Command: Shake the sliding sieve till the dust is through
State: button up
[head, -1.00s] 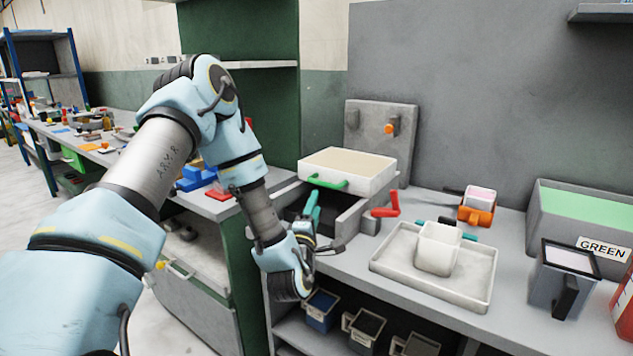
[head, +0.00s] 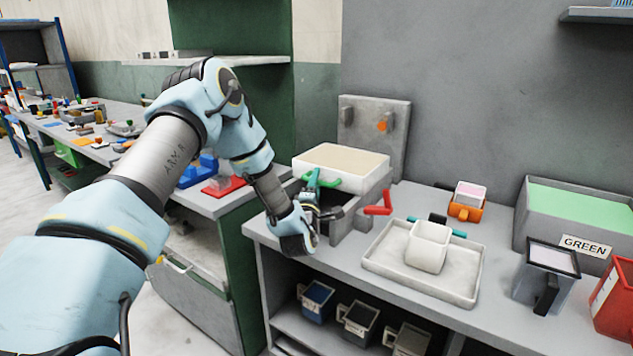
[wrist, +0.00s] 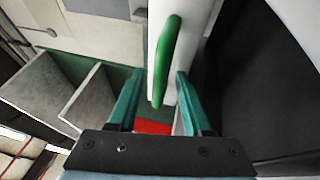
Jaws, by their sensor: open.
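The sliding sieve (head: 345,160) is a white, shallow box with a cream surface inside and a green handle (head: 325,181) on its front. It sits on top of a grey box frame (head: 345,222) on the bench. My gripper (head: 309,187) is at the front of the sieve, close to the handle. In the wrist view, my open teal fingers (wrist: 160,95) point toward the green handle (wrist: 166,62), which lies between their lines. I cannot tell whether either finger touches it. Dust is not distinguishable from the cream surface.
A red crank handle (head: 378,205) sticks out right of the frame. A white cup (head: 428,246) stands in a pale tray (head: 385,263). An orange container (head: 465,211), a grey bin labelled GREEN (head: 545,225) and a grey jug (head: 533,285) stand farther right. Several jugs sit on the shelf below.

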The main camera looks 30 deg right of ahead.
jog(key=shift+c, duration=0.2)
grip_shut()
dwell(1.1)
